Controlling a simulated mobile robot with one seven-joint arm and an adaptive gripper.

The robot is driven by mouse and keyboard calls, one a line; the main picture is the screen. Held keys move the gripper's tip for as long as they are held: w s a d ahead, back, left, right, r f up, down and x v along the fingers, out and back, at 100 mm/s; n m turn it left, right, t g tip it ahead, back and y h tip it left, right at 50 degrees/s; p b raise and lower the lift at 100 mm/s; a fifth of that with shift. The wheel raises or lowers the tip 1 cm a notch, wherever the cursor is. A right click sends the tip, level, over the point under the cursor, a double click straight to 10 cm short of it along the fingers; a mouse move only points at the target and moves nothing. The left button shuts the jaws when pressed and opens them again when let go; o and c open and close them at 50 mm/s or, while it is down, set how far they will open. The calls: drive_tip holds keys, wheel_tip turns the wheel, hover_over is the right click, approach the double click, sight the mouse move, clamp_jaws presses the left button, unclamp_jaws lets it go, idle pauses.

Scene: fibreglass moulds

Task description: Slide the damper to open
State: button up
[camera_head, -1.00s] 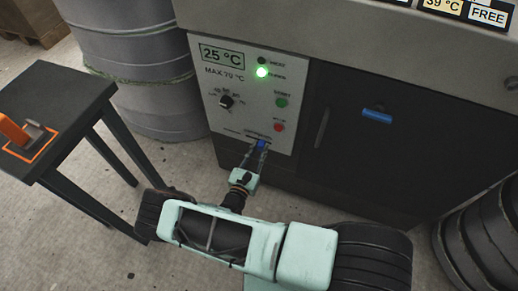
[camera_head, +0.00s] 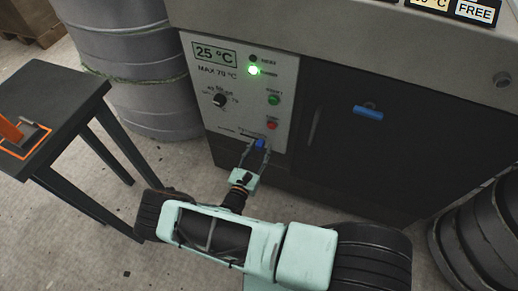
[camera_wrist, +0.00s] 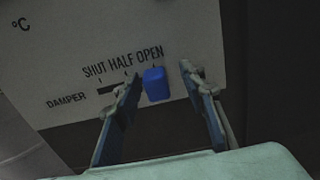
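The damper's blue knob (camera_wrist: 155,84) sits at the right end of its slot (camera_wrist: 108,88), below the word OPEN in the wrist view. The labels SHUT, HALF and OPEN run left to right above it. My gripper (camera_wrist: 160,80) is open, with one finger on each side of the knob. The left finger is close to the knob; whether it touches is unclear. A gap shows between the knob and the right finger. In the head view my gripper (camera_head: 258,150) is at the panel's lower edge, around the blue knob (camera_head: 260,144).
The control panel (camera_head: 235,110) has a 25 °C display, a dial (camera_head: 219,100), a lit green lamp (camera_head: 254,70), and green and red buttons. A dark door with a blue handle (camera_head: 368,112) is to the right. A dark table (camera_head: 55,100) stands left; drums stand behind and at right.

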drive_tip(key=v, duration=1.2)
idle(0.3)
